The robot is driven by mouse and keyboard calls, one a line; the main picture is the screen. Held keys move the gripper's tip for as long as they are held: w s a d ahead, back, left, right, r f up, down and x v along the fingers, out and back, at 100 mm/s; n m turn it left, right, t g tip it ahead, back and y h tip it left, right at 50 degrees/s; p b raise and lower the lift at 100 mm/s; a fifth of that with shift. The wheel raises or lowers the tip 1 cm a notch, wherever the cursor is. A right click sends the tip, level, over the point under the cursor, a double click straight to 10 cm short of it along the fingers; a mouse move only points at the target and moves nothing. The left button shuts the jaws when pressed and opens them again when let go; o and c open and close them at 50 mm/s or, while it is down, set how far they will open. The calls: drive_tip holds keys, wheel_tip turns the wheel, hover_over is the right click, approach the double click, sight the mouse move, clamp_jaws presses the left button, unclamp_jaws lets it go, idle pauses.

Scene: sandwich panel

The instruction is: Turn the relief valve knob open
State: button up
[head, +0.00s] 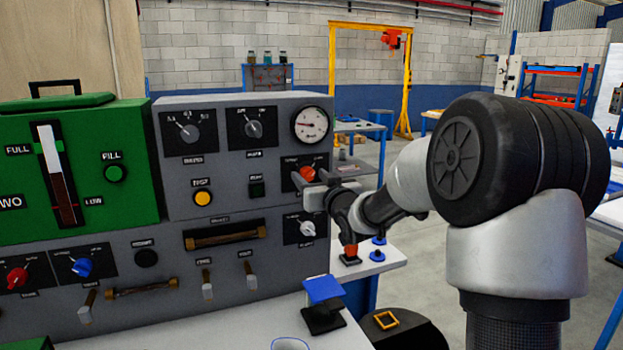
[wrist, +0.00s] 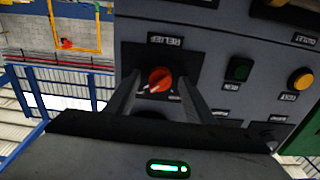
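The relief valve knob is a red knob on a black plate on the grey panel, below the round gauge; it shows in the head view (head: 307,173) and in the wrist view (wrist: 160,79). A white pointer mark shows on the knob in the wrist view, towards its lower left. My gripper (head: 309,182) is at the panel front by the knob. In the wrist view my gripper (wrist: 159,82) is open, with one finger on each side of the knob and dark gaps between. Whether the fingertips touch the plate cannot be told.
A yellow button (head: 203,198) and a dark green button (head: 256,188) sit left of the knob. A white-grey knob (head: 307,228) is just below it. The round gauge (head: 311,124) is above. A green box (head: 75,170) stands at the left.

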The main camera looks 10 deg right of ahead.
drive_tip(key=shift+s, duration=0.1)
drive_tip(key=s+d+p, duration=0.1)
drive_tip(key=s+d, duration=0.2)
drive_tip(key=s, duration=1.4)
drive_tip(key=shift+d, duration=0.2)
drive_tip(key=shift+w, duration=0.1)
